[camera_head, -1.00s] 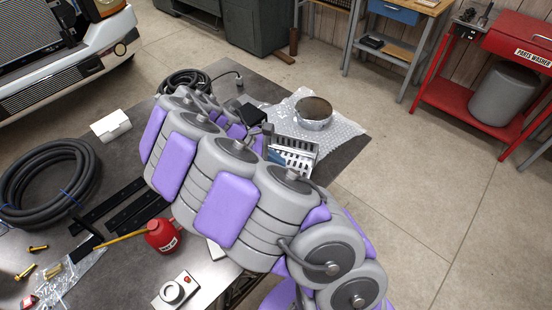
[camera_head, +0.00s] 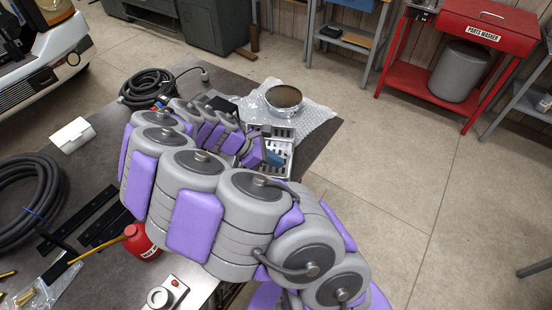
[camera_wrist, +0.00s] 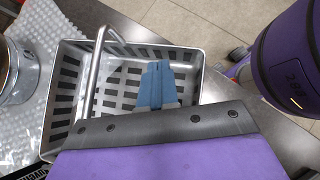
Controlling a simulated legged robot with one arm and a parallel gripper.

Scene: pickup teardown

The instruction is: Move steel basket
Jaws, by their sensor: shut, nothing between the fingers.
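The steel basket (camera_head: 284,146) sits on the dark table near its far right edge, partly hidden by my arm in the head view. In the wrist view, the basket (camera_wrist: 68,95) shows its slotted walls and floor, and its tubular handle (camera_wrist: 96,75) arches across the left part. My gripper (camera_wrist: 158,66) has blue fingers that are shut and empty. They overlap the basket's interior, to the right of the handle and apart from it in the picture. I cannot tell how deep they reach.
A round metal part (camera_head: 284,98) on bubble wrap (camera_head: 318,112) lies just behind the basket. A coiled black hose (camera_head: 148,88), a white box (camera_head: 72,135) and a red oil can (camera_head: 139,241) are on the table. Open floor lies to the right, before a red parts washer (camera_head: 490,35).

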